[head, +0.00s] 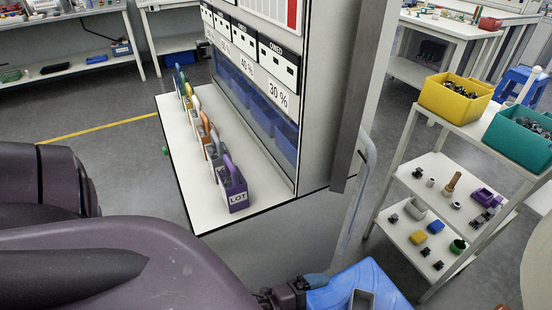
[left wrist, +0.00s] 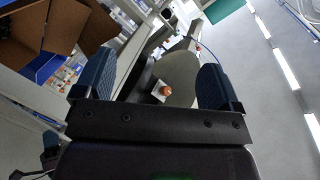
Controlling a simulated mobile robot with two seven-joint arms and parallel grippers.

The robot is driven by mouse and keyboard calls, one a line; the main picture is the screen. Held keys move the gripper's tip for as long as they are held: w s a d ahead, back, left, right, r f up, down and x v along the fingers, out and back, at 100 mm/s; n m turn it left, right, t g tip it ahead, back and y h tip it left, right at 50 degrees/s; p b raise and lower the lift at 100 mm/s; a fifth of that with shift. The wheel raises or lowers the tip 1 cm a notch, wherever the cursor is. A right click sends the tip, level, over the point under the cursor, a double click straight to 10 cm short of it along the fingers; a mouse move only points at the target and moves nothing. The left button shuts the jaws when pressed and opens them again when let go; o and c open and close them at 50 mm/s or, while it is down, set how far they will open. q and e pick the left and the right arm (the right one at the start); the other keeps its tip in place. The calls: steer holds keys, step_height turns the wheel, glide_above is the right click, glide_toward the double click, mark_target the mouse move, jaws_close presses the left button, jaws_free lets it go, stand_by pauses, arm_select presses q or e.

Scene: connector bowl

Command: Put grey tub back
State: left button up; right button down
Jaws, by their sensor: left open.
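A grey open-topped box (head: 362,301), perhaps the grey tub, sits on a blue stool-like surface (head: 335,291) and is cut off by the bottom edge of the head view. My left gripper (head: 303,286) is at the left edge of that blue surface, left of the grey box and apart from it. In the left wrist view my left gripper (left wrist: 155,78) is open, its two blue fingers wide apart with nothing held between them. A row of handled tubs stands on a white ledge (head: 190,185), with a purple tub marked LOT (head: 237,200) nearest. My right gripper is not in view.
A tall cabinet (head: 325,100) with blue bins (head: 262,108) rises beside the ledge. A shelf trolley (head: 430,170) at right carries a yellow bin (head: 455,98), a teal bin (head: 520,138) and small parts. The ledge's front left part is clear.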

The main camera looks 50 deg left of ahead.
arm_select(q)
steer(key=s+a+f+n+g+y, duration=0.2)
steer(key=s+a+n+y, duration=0.1)
steer(key=s+a+n, duration=0.3)
steer(key=shift+s+f+n+g+y, duration=0.2)
steer(key=shift+n+g+y, duration=0.1)
steer(key=shift+n, duration=0.6)
steer(key=shift+o, duration=0.4)
steer(key=s+a+f+n+g+y, duration=0.1)
steer(key=s+a+n+g, duration=0.2)
steer(key=s+n, duration=0.3)
steer(key=shift+s+a+f, duration=0.2)
steer(key=shift+s, duration=0.25)
steer(key=shift+w, duration=0.1)
